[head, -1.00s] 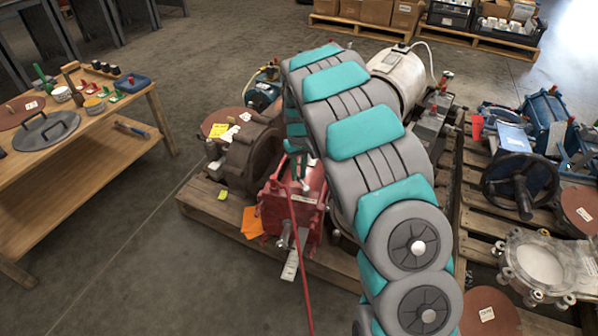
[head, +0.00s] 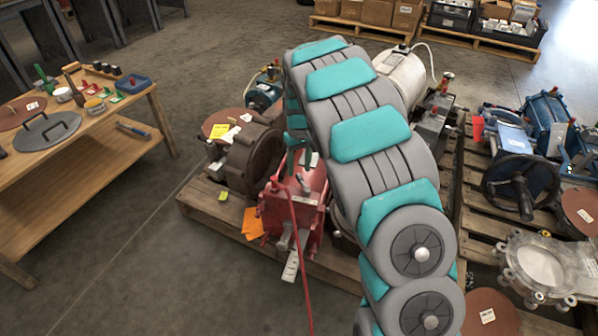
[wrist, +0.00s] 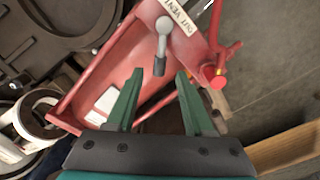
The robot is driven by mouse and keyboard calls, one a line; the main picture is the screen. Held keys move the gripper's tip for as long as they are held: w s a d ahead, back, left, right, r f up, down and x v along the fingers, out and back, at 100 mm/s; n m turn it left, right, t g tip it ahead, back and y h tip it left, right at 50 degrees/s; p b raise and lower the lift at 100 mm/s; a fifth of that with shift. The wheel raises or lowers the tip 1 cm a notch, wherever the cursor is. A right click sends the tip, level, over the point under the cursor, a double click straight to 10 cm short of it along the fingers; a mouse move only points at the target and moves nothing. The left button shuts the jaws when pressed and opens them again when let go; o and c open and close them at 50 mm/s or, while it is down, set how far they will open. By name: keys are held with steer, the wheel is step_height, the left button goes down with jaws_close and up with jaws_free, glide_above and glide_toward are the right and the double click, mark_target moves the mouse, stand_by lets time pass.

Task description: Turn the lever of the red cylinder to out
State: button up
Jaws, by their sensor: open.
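The red cylinder (head: 312,185) sits on a wooden pallet in the middle of the head view, partly covered by my arm. In the wrist view its red body (wrist: 104,70) runs diagonally, with a white label (wrist: 180,16) at the top, partly cut off, reading "OUT VENT". The lever (wrist: 162,42) is grey with a rounded hub and a dark tip. My gripper (wrist: 160,74) is open, its green fingers on either side of the lever's dark tip. I cannot tell whether they touch it.
A red hose (head: 298,240) runs from the cylinder to the floor. A brown round housing (head: 250,160) stands close at its left. A pallet with blue machinery (head: 545,120) is at right, a wooden workbench (head: 140,100) at left. The floor between bench and pallet is clear.

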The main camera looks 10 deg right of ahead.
mark_target(300, 176)
steer(key=shift+r, duration=2.6)
steer(key=shift+s+d, duration=0.1)
steer(key=s+d+r+m, duration=0.1)
steer(key=s+d+r, duration=0.1)
steer(key=s+r, duration=0.5)
steer(key=s+d+r+m, duration=0.1)
steer(key=s+d+r, duration=0.15)
steer(key=s, duration=0.95)
steer(key=s+a+m+g+p, duration=0.1)
steer(key=s, duration=2.4)
steer(key=shift+s+a+r+g, duration=0.2)
steer(key=shift+s+r+g, duration=0.1)
steer(key=shift+g, duration=0.1)
steer(key=shift+a, duration=0.1)
